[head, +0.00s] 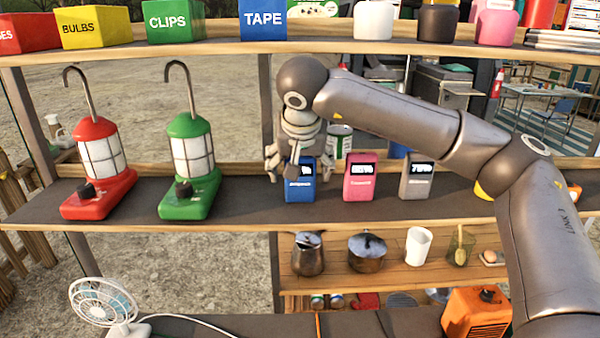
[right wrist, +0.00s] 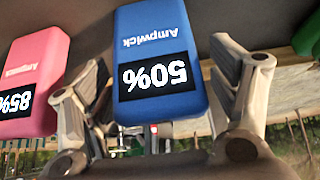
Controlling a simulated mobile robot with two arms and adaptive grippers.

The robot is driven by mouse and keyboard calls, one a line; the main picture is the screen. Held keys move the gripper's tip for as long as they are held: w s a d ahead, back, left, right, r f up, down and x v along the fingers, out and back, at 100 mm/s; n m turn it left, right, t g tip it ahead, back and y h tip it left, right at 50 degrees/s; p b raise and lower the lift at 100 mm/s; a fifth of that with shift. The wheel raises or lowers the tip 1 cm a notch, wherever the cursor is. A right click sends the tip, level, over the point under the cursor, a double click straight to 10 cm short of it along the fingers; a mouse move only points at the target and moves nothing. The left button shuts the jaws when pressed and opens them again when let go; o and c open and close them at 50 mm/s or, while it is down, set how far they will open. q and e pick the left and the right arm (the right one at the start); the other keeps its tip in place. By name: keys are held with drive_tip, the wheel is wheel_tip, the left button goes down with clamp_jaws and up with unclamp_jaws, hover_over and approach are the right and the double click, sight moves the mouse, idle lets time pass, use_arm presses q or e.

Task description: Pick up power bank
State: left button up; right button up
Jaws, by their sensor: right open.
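Three power banks stand upright on the middle shelf: a blue one (head: 300,187), a pink one (head: 360,184) and a grey one (head: 416,180). My right gripper (head: 300,168) is open, with one finger on each side of the blue power bank. In the right wrist view the blue power bank (right wrist: 152,38) reads 50% and sits between the spread fingers (right wrist: 165,95), with gaps visible at both sides. The pink power bank (right wrist: 30,70) there reads 85%, close beside one finger. My left gripper is not in view.
A green lantern (head: 192,160) and a red lantern (head: 100,165) stand left on the same shelf. The upper shelf (head: 330,46) holds boxes and jars above my right arm. A lower shelf holds a kettle (head: 307,258), a pot and a white cup. Bare shelf lies between green lantern and blue power bank.

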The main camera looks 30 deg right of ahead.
drive_tip(key=shift+w+d+f, duration=0.2)
drive_tip(key=shift+w+f, duration=0.1)
drive_tip(key=shift+f, duration=0.2)
drive_tip(key=c, duration=1.2)
drive_tip(key=shift+c, duration=0.2)
